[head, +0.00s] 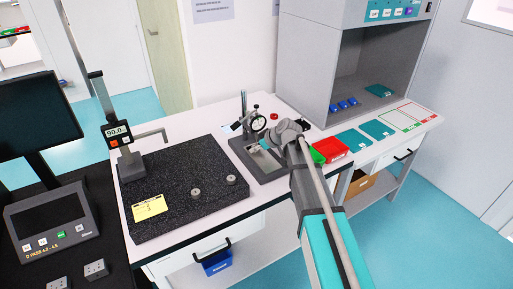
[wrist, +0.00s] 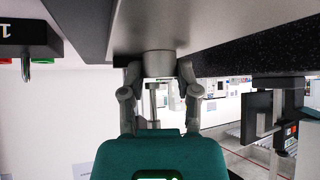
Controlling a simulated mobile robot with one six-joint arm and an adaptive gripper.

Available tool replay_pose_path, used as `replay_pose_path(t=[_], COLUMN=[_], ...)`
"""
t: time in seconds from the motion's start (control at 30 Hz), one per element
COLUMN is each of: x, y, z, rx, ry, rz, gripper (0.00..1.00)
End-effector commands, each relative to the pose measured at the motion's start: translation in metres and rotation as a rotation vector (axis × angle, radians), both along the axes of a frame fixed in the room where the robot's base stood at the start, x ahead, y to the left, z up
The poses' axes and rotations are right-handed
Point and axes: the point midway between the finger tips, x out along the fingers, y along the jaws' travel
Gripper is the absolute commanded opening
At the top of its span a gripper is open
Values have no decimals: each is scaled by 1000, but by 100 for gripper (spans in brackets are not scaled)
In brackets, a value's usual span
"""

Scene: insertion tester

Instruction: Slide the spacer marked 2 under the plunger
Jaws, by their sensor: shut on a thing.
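My gripper (head: 260,147) is at the base of the dial-gauge stand (head: 243,106) in the head view, just below the dial gauge (head: 258,123). In the wrist view, which is upside down, my gripper (wrist: 159,72) is shut on a grey round spacer (wrist: 159,62), one finger on each side. The spacer is close to or on the grey base plate (wrist: 125,20); no number on it can be read. A thin metal rod (wrist: 153,103) shows between the fingers beyond the spacer; I cannot tell whether it is the plunger. The plunger tip is hidden in the head view.
Two round grey pieces (head: 196,192) (head: 231,180) stand on the black granite plate (head: 180,215) by a yellow note (head: 149,207). A height gauge (head: 117,135) stands at its left. A red bin (head: 330,149) and a green bin (head: 316,155) are just right of my arm.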

Motion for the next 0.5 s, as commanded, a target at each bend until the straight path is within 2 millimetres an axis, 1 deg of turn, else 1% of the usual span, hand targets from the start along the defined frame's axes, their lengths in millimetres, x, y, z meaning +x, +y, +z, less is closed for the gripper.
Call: replay_pose_path(t=[0.03, 0.07, 0.1, 0.13, 0.27, 0.3, 0.33, 0.5], x=[0, 0, 0, 0, 0, 0, 0, 0], y=[0, 0, 0, 0, 0, 0, 0, 0], z=[0, 0, 0, 0, 0, 0, 0, 0], rx=[0, 0, 0, 0, 0, 0, 0, 0], ry=[0, 0, 0, 0, 0, 0, 0, 0], rz=[0, 0, 0, 0, 0, 0, 0, 0], gripper=[4, 0, 0, 45, 69, 77, 82, 82])
